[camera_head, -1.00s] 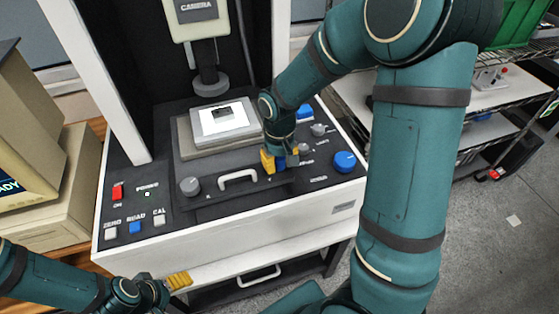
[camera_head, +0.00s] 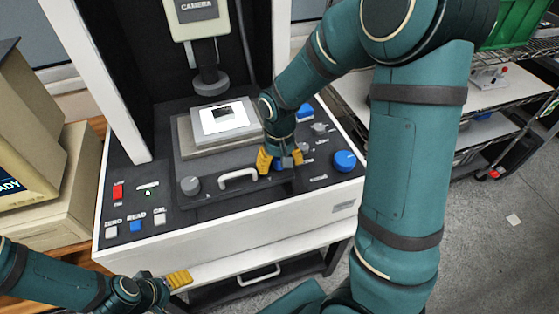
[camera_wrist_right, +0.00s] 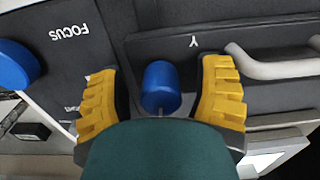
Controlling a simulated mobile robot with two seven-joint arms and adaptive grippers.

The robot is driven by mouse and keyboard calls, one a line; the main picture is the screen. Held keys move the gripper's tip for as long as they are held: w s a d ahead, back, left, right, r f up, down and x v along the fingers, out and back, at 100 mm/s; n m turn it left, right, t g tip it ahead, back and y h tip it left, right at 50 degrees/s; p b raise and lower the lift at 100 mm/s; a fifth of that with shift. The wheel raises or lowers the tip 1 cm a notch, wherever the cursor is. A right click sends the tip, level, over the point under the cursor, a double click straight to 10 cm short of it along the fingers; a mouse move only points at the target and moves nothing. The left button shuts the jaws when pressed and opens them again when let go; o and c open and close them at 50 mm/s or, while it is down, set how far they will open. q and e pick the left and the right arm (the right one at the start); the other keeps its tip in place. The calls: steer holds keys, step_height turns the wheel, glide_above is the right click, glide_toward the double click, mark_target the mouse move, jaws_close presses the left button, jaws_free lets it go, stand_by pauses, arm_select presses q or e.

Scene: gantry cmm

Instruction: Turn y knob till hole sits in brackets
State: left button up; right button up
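The y knob is a blue cylinder (camera_wrist_right: 160,86) below a "Y" label in the right wrist view. It also shows in the head view (camera_head: 279,164), partly covered. My right gripper (camera_wrist_right: 160,95) is open, with one yellow finger on each side of the knob and a visible gap to each. In the head view my right gripper (camera_head: 280,160) is over the panel's front. My left gripper (camera_head: 178,280) is low at the left, away from the panel; its finger gap is unclear. I can make out neither the hole nor the brackets.
A white handle (camera_head: 238,177) and a grey knob (camera_head: 190,186) lie left of the y knob. A larger blue focus knob (camera_head: 345,161) is to its right. The stage (camera_head: 186,138) is behind. A partly visible monitor (camera_head: 22,120) stands at the left.

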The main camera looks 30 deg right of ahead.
steer(key=shift+w+r, duration=0.1)
steer(key=shift+w+r, duration=0.1)
steer(key=shift+r, duration=0.4)
step_height(320, 180, up, 11)
steer(key=shift+f, duration=0.1)
stand_by(0.5)
